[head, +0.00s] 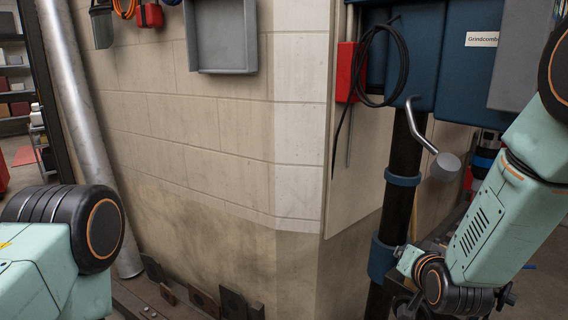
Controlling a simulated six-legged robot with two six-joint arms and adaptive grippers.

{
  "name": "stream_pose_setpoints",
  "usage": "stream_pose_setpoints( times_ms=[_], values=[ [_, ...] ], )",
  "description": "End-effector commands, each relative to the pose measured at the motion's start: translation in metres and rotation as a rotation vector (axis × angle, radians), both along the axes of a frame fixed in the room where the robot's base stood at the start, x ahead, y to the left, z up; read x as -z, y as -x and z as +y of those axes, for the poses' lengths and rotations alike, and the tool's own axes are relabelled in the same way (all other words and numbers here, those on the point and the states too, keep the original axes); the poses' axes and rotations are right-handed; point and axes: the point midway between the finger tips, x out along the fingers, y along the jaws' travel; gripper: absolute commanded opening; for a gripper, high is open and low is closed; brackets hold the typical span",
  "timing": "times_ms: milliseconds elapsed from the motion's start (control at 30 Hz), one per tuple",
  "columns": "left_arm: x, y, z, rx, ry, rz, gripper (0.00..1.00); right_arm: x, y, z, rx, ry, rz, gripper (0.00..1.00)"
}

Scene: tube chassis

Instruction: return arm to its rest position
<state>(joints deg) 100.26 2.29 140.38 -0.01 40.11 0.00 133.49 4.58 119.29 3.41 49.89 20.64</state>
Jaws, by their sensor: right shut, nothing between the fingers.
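My right arm (490,220) comes in from the right and reaches down to the lower right of the head view. My right gripper (402,304) is at its low end, partly cut off by the bottom edge. It is shut and empty, in front of a black post with blue collars (402,180); I cannot tell if they touch. My left arm (62,250) shows only as a pale green link and a dark joint at the lower left. My left gripper is out of view.
A block wall (220,140) fills the middle. A silver pipe (85,130) leans at the left. A blue machine (455,85) with a crank handle (440,160), a red box (349,72) and a looped black cable stands at the right. Dark metal plates (235,303) lean along the wall's foot.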

Motion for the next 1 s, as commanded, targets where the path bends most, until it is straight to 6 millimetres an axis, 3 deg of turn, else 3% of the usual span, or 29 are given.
stream_pose_setpoints(
  times_ms=[33, 200, 367, 500, 600, 733, 833, 1000],
  values=[
    [0.001, 0.000, 0.000, 0.000, 0.000, 0.000, 0.00, 0.030, 0.021, 0.003, -0.032, 0.040, 0.083, 0.00],
    [0.002, 0.000, 0.000, 0.000, 0.000, 0.000, 0.00, 0.112, 0.096, 0.012, -0.160, 0.159, 0.342, 0.00],
    [0.004, 0.000, 0.000, 0.000, 0.000, 0.000, 0.00, 0.174, 0.181, 0.020, -0.284, 0.222, 0.579, 0.00],
    [0.005, 0.000, 0.000, 0.000, 0.000, 0.000, 0.00, 0.214, 0.263, 0.025, -0.367, 0.227, 0.779, 0.00],
    [0.006, 0.000, 0.000, 0.000, 0.000, 0.000, 0.00, 0.234, 0.321, 0.028, -0.401, 0.208, 0.910, 0.00],
    [0.008, 0.000, 0.000, 0.000, 0.000, 0.000, 0.00, 0.252, 0.379, 0.029, -0.425, 0.184, 1.037, 0.00],
    [0.009, 0.000, 0.000, 0.000, 0.000, 0.000, 0.00, 0.262, 0.401, 0.029, -0.432, 0.177, 1.087, 0.00],
    [0.009, 0.000, 0.000, 0.000, 0.000, 0.000, 0.00, 0.266, 0.413, 0.029, -0.434, 0.171, 1.112, 0.00]
  ],
)
